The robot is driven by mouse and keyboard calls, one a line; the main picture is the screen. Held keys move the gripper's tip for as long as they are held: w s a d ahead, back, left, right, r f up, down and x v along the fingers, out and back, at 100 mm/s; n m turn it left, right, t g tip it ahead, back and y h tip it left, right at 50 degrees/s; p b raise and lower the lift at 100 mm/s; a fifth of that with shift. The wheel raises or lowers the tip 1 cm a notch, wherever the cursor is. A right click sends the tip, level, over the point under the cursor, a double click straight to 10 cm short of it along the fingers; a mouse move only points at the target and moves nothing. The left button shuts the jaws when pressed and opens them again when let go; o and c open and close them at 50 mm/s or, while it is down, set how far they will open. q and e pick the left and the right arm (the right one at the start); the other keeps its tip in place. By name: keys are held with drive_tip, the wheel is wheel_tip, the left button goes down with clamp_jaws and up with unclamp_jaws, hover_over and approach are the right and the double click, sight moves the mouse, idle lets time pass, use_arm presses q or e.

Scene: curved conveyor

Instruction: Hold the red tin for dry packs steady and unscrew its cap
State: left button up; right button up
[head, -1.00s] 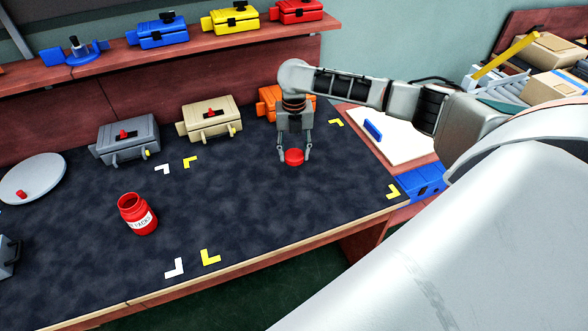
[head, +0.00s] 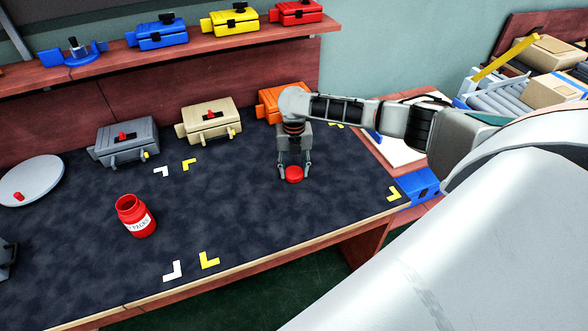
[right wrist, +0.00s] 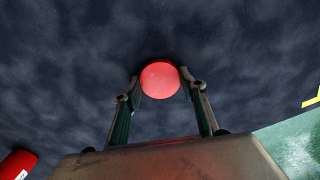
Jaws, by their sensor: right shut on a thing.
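The red tin (head: 138,221) stands upright on the dark table mat at the left, with a white label and its mouth uncovered. Its edge also shows at the lower left of the right wrist view (right wrist: 17,163). The red cap (head: 293,174) is off the tin, well to its right. My right gripper (head: 294,173) points down and is shut on the cap, low over the mat or at its surface; I cannot tell whether the cap touches. In the right wrist view the cap (right wrist: 160,79) sits between both fingertips. My left gripper is not in view.
Grey (head: 127,141), beige (head: 210,121) and orange (head: 270,103) cases line the back of the mat. A round grey plate (head: 32,180) lies at the left. White and yellow corner marks lie on the mat. The mat between tin and cap is clear.

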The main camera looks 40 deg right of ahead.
sight(294, 172)
drive_tip(key=o, duration=1.2)
drive_tip(key=shift+o, duration=0.2)
wheel_tip(294, 172, up, 12)
drive_tip(key=p, duration=0.1)
drive_tip(key=shift+r+p, duration=0.15)
drive_tip(key=shift+p, duration=0.2)
